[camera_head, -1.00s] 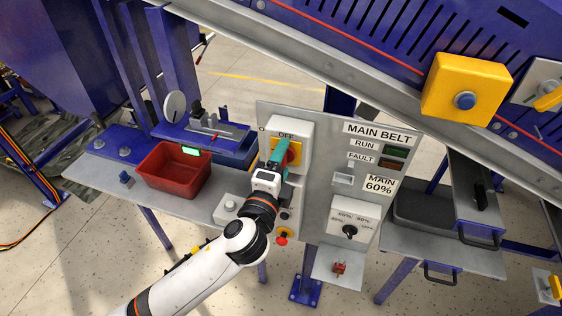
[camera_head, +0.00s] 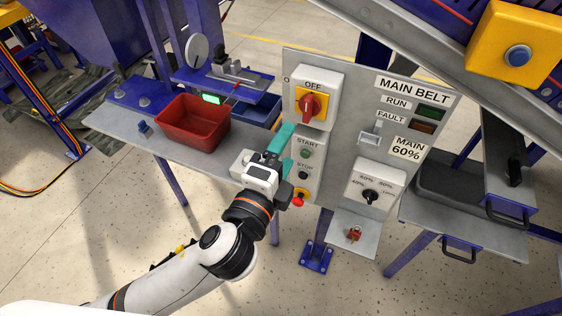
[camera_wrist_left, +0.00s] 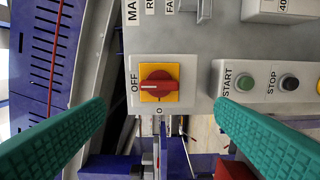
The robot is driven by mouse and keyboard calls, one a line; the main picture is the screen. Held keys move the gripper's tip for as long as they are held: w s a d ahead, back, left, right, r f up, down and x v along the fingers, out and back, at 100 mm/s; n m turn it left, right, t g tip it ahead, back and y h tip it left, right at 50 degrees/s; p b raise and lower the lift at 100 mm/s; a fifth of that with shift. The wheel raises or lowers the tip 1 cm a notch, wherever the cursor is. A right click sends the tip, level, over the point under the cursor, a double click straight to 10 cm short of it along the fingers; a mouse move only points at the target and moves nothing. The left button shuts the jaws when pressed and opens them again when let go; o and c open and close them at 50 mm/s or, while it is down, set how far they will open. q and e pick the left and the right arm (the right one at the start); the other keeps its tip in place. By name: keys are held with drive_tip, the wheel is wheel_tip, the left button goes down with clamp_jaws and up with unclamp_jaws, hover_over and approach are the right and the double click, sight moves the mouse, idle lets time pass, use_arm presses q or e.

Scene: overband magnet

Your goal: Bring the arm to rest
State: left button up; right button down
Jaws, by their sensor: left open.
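My left gripper (camera_head: 281,148) has teal fingers and sits in front of the control panel (camera_head: 345,130), to the left of the START and STOP box (camera_head: 305,165). It is open and empty. In the left wrist view the two fingers (camera_wrist_left: 158,135) stand wide apart, with the red rotary switch (camera_wrist_left: 158,86) on its yellow plate beyond them. That switch also shows in the head view (camera_head: 309,105), up and to the right of the fingertips, under the word OFF. The fingers are clear of it. My right gripper does not show.
A red bin (camera_head: 192,122) stands on the grey bench (camera_head: 125,125) left of my arm. A speed selector (camera_head: 370,196) is at the panel's lower right. A red padlock (camera_head: 353,234) lies on a small shelf below. The conveyor frame crosses the upper right.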

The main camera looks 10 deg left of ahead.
use_arm(q)
drive_tip(key=shift+s+a, duration=0.2)
drive_tip(key=shift+s, duration=0.35)
drive_tip(key=w+a+f+n+g+y+b, duration=0.1)
drive_tip(key=w+a+f+n+g+y, duration=0.15)
drive_tip(key=f, duration=1.05)
drive_tip(key=w+a+f+n+g+y+b, duration=0.15)
drive_tip(key=w+f, duration=0.25)
drive_tip(key=f, duration=1)
drive_tip(key=s+a+f+n+g+b, duration=0.1)
drive_tip(key=s+a+f+n+g, duration=0.15)
drive_tip(key=f, duration=0.65)
drive_tip(key=s+a+f+n+g, duration=0.2)
drive_tip(key=a+f, duration=0.1)
drive_tip(key=f, duration=0.5)
drive_tip(key=s+a+f+n+g+y+b, duration=0.1)
drive_tip(key=s+a+f+n+g, duration=0.2)
drive_tip(key=s+f, duration=0.6)
drive_tip(key=s+a+f+n+g+b, duration=0.1)
drive_tip(key=s+a+f+n, duration=0.25)
drive_tip(key=s+f, duration=0.5)
drive_tip(key=s+a+f+n+g, duration=0.2)
drive_tip(key=s+f, duration=0.3)
drive_tip(key=s, duration=0.4)
drive_tip(key=s+a+f+n+g+b, duration=0.1)
drive_tip(key=s+f, duration=0.3)
drive_tip(key=s, duration=0.5)
drive_tip(key=shift+s+a+f+n+g+y, duration=0.15)
drive_tip(key=shift+a+f+n+g+y, duration=0.2)
drive_tip(key=shift+n, duration=0.25)
